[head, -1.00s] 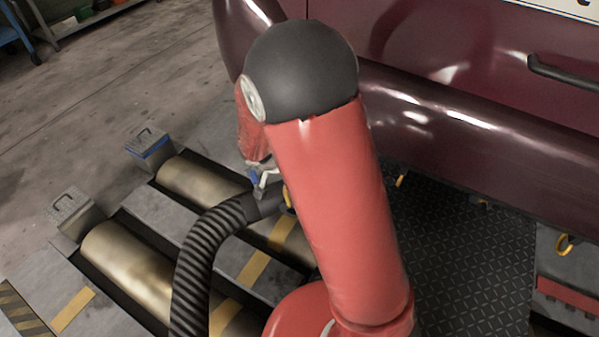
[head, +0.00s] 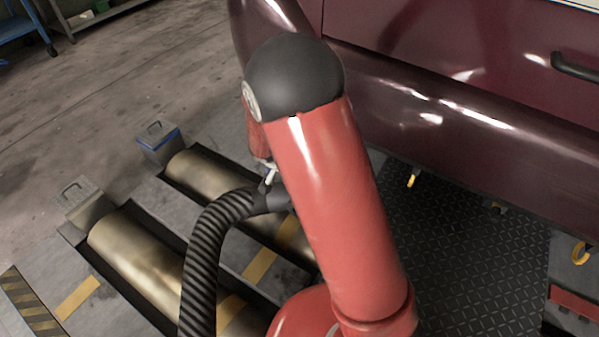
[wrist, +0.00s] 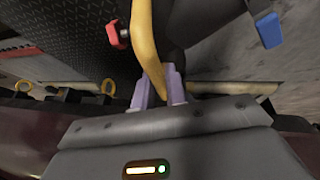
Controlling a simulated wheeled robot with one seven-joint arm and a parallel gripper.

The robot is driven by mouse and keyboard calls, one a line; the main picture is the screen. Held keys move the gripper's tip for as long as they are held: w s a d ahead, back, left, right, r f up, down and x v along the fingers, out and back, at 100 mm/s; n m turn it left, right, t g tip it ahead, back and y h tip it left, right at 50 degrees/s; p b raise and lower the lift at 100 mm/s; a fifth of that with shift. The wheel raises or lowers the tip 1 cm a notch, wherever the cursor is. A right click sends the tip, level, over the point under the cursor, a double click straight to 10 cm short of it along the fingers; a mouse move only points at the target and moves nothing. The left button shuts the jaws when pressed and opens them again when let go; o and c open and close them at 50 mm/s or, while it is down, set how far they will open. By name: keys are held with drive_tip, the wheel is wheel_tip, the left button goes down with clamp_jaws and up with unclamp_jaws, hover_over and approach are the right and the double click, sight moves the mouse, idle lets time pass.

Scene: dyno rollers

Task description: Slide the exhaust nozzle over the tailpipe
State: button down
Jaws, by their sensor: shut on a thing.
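The exhaust nozzle (head: 270,200) is the dark end of a black ribbed hose (head: 205,245). In the head view it is partly hidden behind my red arm. In the wrist view the dark nozzle (wrist: 195,22) is at the top, with a yellow handle (wrist: 147,38) in front of it. My gripper (wrist: 160,88) has its pale purple fingers shut on this handle. In the head view my gripper is mostly hidden behind the arm. I cannot make out the tailpipe in either view.
The maroon vehicle (head: 440,120) fills the upper right. Metal rollers (head: 140,255) lie in floor recesses at left, with grey boxes (head: 158,142) beside them. A black tread plate (head: 460,250) lies below the vehicle. Open concrete floor (head: 120,80) is at upper left.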

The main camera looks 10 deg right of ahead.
drive_tip(key=shift+w+d+f, duration=0.25)
drive_tip(key=shift+w+d, duration=0.25)
drive_tip(key=shift+w, duration=0.05)
drive_tip(key=shift+w+d+f, duration=0.2)
drive_tip(key=shift+w+d, duration=0.25)
drive_tip(key=shift+w, duration=0.05)
drive_tip(key=shift+w+d, duration=0.8)
drive_tip(key=shift+t+y+b, duration=0.5)
drive_tip(key=shift+b, duration=1.55)
drive_tip(key=shift+w+d, duration=0.4)
drive_tip(key=shift+w+d, duration=0.75)
